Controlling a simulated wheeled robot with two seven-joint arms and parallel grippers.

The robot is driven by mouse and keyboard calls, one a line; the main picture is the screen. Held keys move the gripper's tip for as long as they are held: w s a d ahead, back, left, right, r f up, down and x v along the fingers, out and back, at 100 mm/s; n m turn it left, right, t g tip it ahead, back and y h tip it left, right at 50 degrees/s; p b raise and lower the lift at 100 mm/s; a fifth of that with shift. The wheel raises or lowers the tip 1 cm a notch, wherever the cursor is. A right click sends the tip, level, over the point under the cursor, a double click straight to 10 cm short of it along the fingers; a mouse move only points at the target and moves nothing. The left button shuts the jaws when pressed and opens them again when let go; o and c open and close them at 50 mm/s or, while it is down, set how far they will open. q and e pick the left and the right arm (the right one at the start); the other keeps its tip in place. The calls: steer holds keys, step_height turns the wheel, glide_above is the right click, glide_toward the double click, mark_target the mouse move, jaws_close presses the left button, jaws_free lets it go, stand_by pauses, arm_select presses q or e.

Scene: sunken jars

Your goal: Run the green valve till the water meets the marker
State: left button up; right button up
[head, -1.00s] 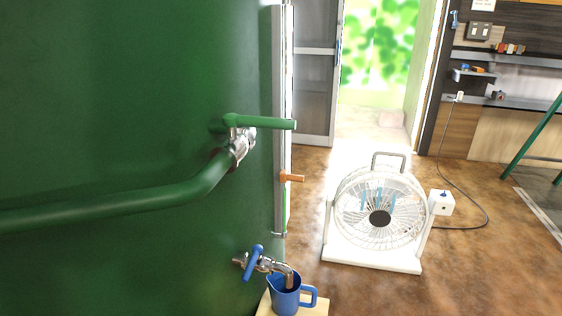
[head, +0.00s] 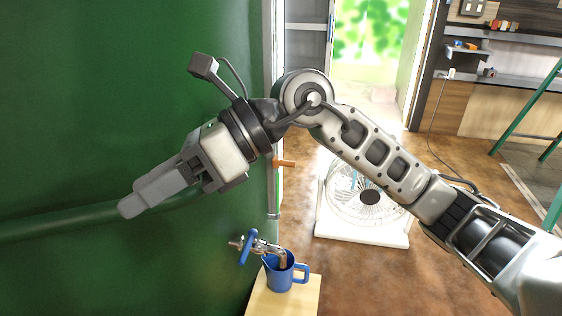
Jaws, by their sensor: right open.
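The orange marker (head: 285,163) sticks out to the right from the upright sight tube (head: 272,205) at the edge of the green tank (head: 90,90). The water level in the tube is too small to read clearly. The green valve lever is hidden behind my right arm. Part of the green pipe (head: 50,225) that leads to it shows at the left. My right gripper (head: 136,203) is in front of the tank and pipe, pointing left and down. It is open, with nothing seen in it. My left gripper is out of view.
Below, a tap with a blue handle (head: 247,246) hangs over a blue jug (head: 279,275) on a wooden stand (head: 262,298). A white fan (head: 363,240) stands on the floor behind my right arm. A shelf unit (head: 480,75) is at the back right.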

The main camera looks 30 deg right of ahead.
steer(key=w+d+r+m+t+h, duration=0.1)
steer(key=w+d+t+h, duration=0.1)
steer(key=w+d+h, duration=0.3)
steer(key=w+d+r+t+h, duration=0.15)
steer(key=d+h, duration=0.25)
steer(key=d, duration=0.4)
steer(key=w+d+r+m+t+h, duration=0.1)
steer(key=w+d+t+h, duration=0.1)
steer(key=d+t+h, duration=0.3)
steer(key=w+f, duration=0.1)
steer(key=w+f+g+b, duration=0.1)
steer(key=f, duration=0.1)
steer(key=w+f+g+y+b, duration=0.1)
steer(key=shift+w+d+f+g, duration=0.25)
steer(key=shift+d+f, duration=0.05)
steer(key=shift+d, duration=0.1)
steer(key=shift+w+f+b, duration=0.25)
steer(key=shift+f+b, duration=0.05)
steer(key=shift+c, duration=0.4)
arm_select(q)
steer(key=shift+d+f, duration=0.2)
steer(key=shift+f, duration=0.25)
arm_select(e)
steer(key=shift+r, duration=0.2)
jaws_close()
